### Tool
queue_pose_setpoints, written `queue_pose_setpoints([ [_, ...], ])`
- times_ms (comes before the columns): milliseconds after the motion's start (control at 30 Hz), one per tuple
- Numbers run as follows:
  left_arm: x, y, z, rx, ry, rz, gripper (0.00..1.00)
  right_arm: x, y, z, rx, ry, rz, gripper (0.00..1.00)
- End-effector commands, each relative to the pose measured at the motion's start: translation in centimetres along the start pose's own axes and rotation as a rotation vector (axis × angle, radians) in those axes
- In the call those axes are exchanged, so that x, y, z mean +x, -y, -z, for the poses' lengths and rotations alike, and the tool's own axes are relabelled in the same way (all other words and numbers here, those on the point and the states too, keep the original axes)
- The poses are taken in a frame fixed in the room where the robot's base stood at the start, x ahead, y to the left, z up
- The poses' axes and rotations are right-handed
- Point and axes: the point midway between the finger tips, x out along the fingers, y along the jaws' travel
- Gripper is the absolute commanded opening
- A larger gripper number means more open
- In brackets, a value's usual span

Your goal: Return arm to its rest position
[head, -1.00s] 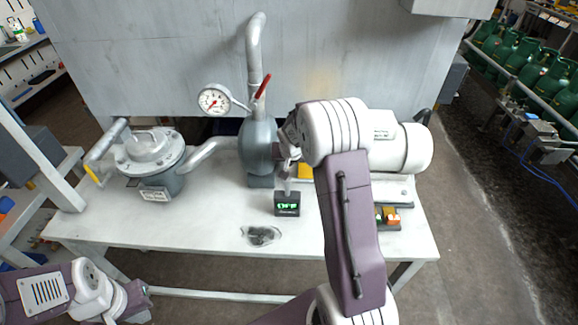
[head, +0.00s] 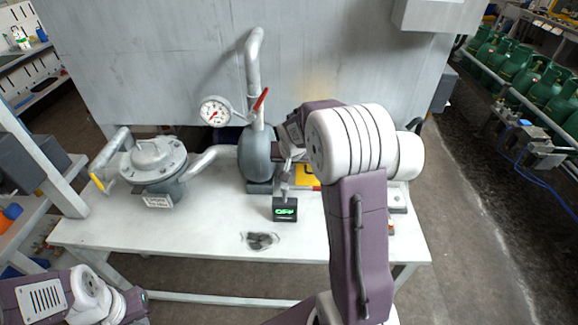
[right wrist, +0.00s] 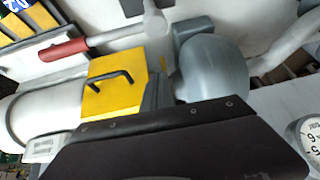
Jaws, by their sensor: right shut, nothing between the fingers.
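My right arm reaches over the white table (head: 200,226) in the head view. Its gripper (head: 284,186) is shut and empty, pointing down just above a small black box (head: 285,209) with a green "OFF" display. Whether it touches the box I cannot tell. In the right wrist view a dark part of my gripper fills the bottom. My left arm lies low at the left of the head view, off the table's front. Its gripper (head: 138,300) is small and partly hidden, so its jaws cannot be read.
A grey pump body (head: 257,158) with a red-handled valve (head: 260,98) and a gauge (head: 215,111) stands behind the box. A grey lidded vessel (head: 153,160) is at left. A yellow block (right wrist: 112,85) and red handle (right wrist: 64,49) show in the wrist view. The table's front left is clear.

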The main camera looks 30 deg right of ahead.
Motion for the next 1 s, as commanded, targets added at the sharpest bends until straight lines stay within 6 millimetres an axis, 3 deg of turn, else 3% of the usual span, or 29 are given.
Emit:
queue_pose_setpoints([
  [100, 0.0, 0.0, 0.0, 0.0, 0.0, 0.0, 0.0, -2.4, 0.0, -0.1, 0.0, -0.004, 0.002, 0.0],
  [200, 0.0, 0.0, 0.0, 0.0, 0.0, 0.0, 0.0, -3.6, 0.0, -0.2, 0.0, -0.003, 0.001, 0.0],
  [600, 0.0, 0.0, 0.0, 0.0, 0.0, 0.0, 0.0, -4.3, 0.1, -0.4, -0.002, 0.0, 0.001, 0.0],
  [700, 0.0, 0.0, 0.0, 0.0, 0.0, 0.0, 0.0, -5.4, 2.5, -0.8, -0.049, -0.013, 0.036, 0.0],
  [767, 0.0, 0.0, 0.0, 0.0, 0.0, 0.0, 0.0, -6.0, 3.9, -4.5, -0.086, 0.04, 0.058, 0.0],
  [833, 0.0, 0.0, 0.0, 0.0, 0.0, 0.0, 0.0, -6.5, 4.5, -10.1, -0.15, 0.134, 0.074, 0.0],
  [900, 0.0, 0.0, 0.0, 0.0, 0.0, 0.0, 0.0, -7.0, 4.1, -15.5, -0.23, 0.23, 0.083, 0.0],
  [1000, 0.0, 0.0, 0.0, 0.0, 0.0, 0.0, 0.0, -7.8, 2.5, -21.7, -0.33, 0.352, 0.088, 0.0],
])
